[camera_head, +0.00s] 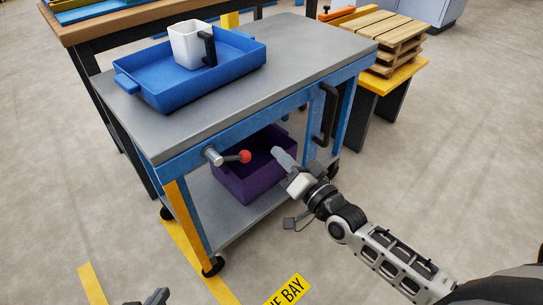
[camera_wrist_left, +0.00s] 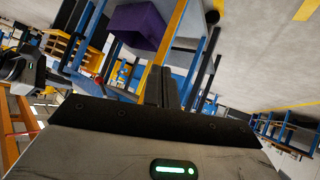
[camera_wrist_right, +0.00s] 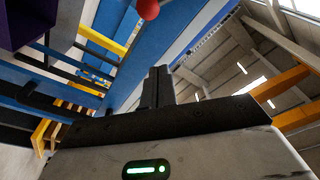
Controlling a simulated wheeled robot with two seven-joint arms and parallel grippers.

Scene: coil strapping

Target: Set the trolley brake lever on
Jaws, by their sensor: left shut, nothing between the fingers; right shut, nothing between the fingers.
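The brake lever (camera_head: 230,158) is on the trolley's blue front rail. It has a grey pivot, a short dark rod and a red ball knob (camera_head: 245,156), and it points right, roughly level. The knob also shows at the top of the right wrist view (camera_wrist_right: 148,8). My right gripper (camera_head: 279,153) is shut and empty, a little right of the knob and apart from it. My left gripper (camera_head: 150,297) is shut and empty at the bottom edge of the head view, well away from the lever. The trolley (camera_head: 300,62) has a grey top and blue frame.
A blue tray (camera_head: 170,98) with a white container (camera_head: 186,46) stands on the trolley top. A purple bin (camera_head: 240,185) sits on the lower shelf, behind my right gripper. A black handle (camera_head: 329,112) is at the trolley's right end. Pallets (camera_head: 378,40) stand behind. Floor in front is clear.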

